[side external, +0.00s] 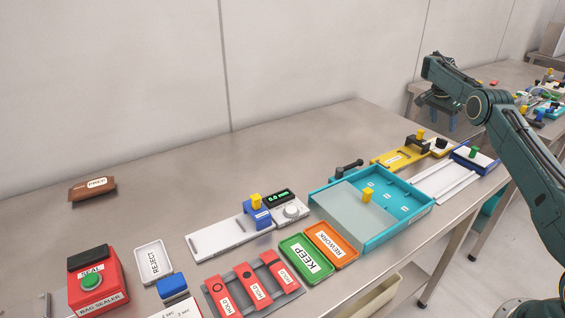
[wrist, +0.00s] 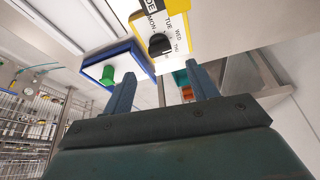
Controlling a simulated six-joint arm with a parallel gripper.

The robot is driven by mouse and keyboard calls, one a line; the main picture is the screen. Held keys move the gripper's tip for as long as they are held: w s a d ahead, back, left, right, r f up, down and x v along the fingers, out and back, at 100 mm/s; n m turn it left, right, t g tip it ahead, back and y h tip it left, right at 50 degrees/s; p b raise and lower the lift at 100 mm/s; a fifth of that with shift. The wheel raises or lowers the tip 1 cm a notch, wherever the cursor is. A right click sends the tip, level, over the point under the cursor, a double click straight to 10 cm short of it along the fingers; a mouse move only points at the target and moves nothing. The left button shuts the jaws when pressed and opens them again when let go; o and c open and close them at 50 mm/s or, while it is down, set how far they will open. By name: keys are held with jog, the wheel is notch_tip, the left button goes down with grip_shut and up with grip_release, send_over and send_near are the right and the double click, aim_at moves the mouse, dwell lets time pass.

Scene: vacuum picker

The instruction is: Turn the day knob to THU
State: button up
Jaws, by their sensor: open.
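In the wrist view, the black day knob (wrist: 159,44) sits on a white dial panel with a yellow border (wrist: 191,40). MON, TUE, WED and THU are printed around it. I cannot tell which day the knob points to. In the side view, a small yellow-edged panel (side external: 440,153), apparently the same one, stands at the far right end of the table. My gripper (side external: 444,120) is above the table's far end, apart from the panel. In the wrist view, my gripper (wrist: 161,74) is open and empty, with the knob beyond its fingertips.
A blue tray with a green knob (side external: 474,152) stands close beside the panel, and its green knob (wrist: 107,75) shows in the wrist view. A yellow plate (side external: 393,158) and a turquoise tray (side external: 410,213) lie nearby. The wall runs behind the table.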

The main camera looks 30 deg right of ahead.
jog(key=c, duration=0.5)
jog(key=shift+s+d+r+n, duration=0.15)
jog(key=shift+d+r+n, duration=0.05)
jog(key=shift+d+n, duration=0.1)
jog(key=c, duration=0.8)
jog(key=d+n, duration=0.1)
jog(key=n, duration=0.1)
jog(key=s+r+n+h, duration=0.1)
jog(key=n, duration=0.1)
jog(key=shift+d, duration=0.35)
grip_shut()
jog(key=s+a+n+t, duration=0.3)
jog(key=a+n+t, duration=0.2)
jog(key=n, duration=0.8)
jog(key=shift+a+f+n, duration=0.2)
jog(key=shift+a+n, duration=0.1)
jog(key=shift+a, duration=0.65)
